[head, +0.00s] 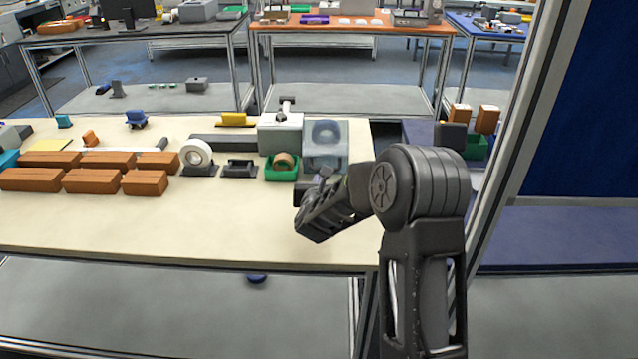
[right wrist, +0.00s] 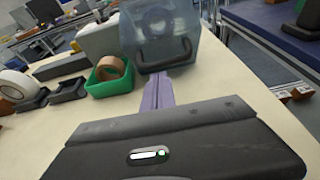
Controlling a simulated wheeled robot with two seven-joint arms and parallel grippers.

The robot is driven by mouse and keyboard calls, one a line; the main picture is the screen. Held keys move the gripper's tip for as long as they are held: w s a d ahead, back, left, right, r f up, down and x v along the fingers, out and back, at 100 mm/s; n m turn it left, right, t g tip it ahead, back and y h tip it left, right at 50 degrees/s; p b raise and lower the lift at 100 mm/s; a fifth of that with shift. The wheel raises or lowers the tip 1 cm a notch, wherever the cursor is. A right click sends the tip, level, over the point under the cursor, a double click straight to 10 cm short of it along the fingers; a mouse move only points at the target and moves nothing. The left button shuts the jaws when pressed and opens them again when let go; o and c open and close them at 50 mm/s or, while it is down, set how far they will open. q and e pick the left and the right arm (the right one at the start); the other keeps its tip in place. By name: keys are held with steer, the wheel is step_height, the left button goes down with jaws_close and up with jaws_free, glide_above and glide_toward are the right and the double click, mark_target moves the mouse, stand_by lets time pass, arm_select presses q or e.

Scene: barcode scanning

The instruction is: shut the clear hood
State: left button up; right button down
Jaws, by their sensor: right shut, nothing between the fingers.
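The clear hood (head: 325,134) is a bluish see-through box at the right end of the table, with a round shape visible inside. In the right wrist view the hood (right wrist: 180,25) fills the top middle, and a dark handle (right wrist: 165,60) runs along its lower front. It looks lowered, but I cannot tell if it is fully shut. My right gripper (head: 335,172) is just in front of it. In the right wrist view its purple-grey fingers (right wrist: 157,88) are together, empty, and point at the handle; I cannot tell if they touch it. My left gripper is out of view.
A green tray with a tape roll (head: 283,161), a white box (head: 281,134) and a white tape roll on a stand (head: 196,155) are left of the hood. Several brown boxes (head: 90,180) stand farther left. The table's front strip (head: 150,225) is clear.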

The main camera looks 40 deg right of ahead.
steer(key=shift+w+d+f, duration=0.15)
steer(key=shift+w+d, duration=0.1)
steer(key=shift+w, duration=0.05)
